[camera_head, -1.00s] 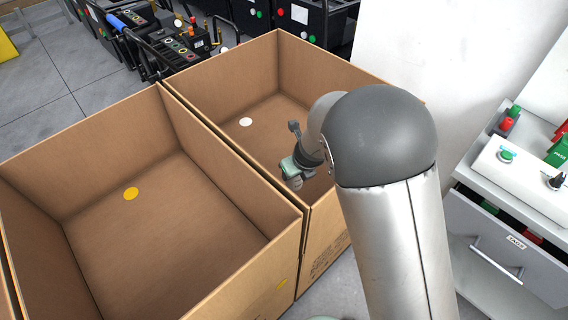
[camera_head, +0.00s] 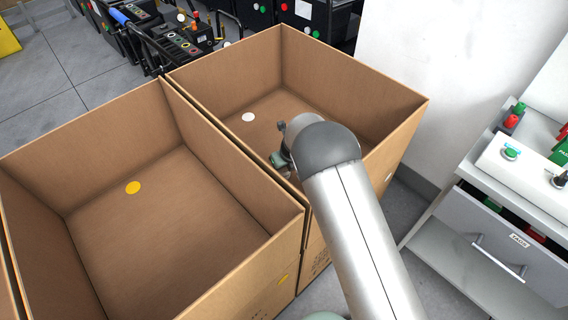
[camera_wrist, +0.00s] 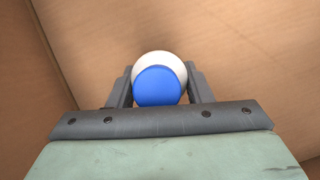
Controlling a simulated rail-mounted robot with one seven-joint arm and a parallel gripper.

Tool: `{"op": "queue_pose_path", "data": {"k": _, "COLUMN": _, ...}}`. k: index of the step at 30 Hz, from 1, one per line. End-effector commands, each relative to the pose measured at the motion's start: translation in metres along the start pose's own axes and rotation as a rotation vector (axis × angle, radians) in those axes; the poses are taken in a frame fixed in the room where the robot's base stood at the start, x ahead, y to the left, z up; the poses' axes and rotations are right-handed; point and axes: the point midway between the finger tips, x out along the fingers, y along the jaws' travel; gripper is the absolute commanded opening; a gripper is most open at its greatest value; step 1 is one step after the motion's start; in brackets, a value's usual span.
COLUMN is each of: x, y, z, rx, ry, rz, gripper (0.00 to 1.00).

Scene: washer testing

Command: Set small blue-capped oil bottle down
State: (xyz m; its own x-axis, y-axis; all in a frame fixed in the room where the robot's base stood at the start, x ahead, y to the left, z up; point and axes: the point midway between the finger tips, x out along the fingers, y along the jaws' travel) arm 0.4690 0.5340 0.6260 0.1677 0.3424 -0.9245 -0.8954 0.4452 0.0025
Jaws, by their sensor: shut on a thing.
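The small oil bottle (camera_wrist: 178,62) shows in the wrist view as a white round body with a blue cap (camera_wrist: 157,87) facing the camera. My gripper (camera_wrist: 159,84) is shut on it, one finger on each side. In the head view my gripper is mostly hidden behind my arm; part of its wrist (camera_head: 283,155) shows over the right cardboard box (camera_head: 350,76). The bottle itself is hidden there. Brown cardboard surrounds the bottle in the wrist view. I cannot tell whether the bottle touches the box floor.
The right box has a white round mark (camera_head: 248,117) on its floor. A second open box (camera_head: 235,152) with a yellow mark (camera_head: 133,188) stands to the left. A grey drawer cabinet (camera_head: 500,240) is at the right. Black equipment (camera_head: 180,40) stands behind the boxes.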

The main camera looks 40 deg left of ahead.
Motion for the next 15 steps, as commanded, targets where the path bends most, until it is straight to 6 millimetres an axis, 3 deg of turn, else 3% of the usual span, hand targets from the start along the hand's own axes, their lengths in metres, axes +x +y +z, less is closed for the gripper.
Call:
{"op": "queue_pose_path", "data": {"k": 10, "x": 0.0030, "y": -0.0001, "z": -0.0007, "rx": -0.002, "ry": -0.002, "rz": -0.001, "gripper": 0.19}}
{"op": "queue_pose_path", "data": {"k": 11, "x": 0.0022, "y": -0.0001, "z": -0.0005, "rx": -0.002, "ry": -0.001, "rz": -0.001, "gripper": 0.54}}
{"op": "queue_pose_path", "data": {"k": 12, "x": 0.0021, "y": -0.0001, "z": -0.0005, "rx": -0.002, "ry": -0.001, "rz": -0.001, "gripper": 0.65}}
{"op": "queue_pose_path", "data": {"k": 15, "x": 0.0021, "y": -0.0001, "z": -0.0005, "rx": -0.001, "ry": -0.001, "rz": -0.001, "gripper": 0.67}}
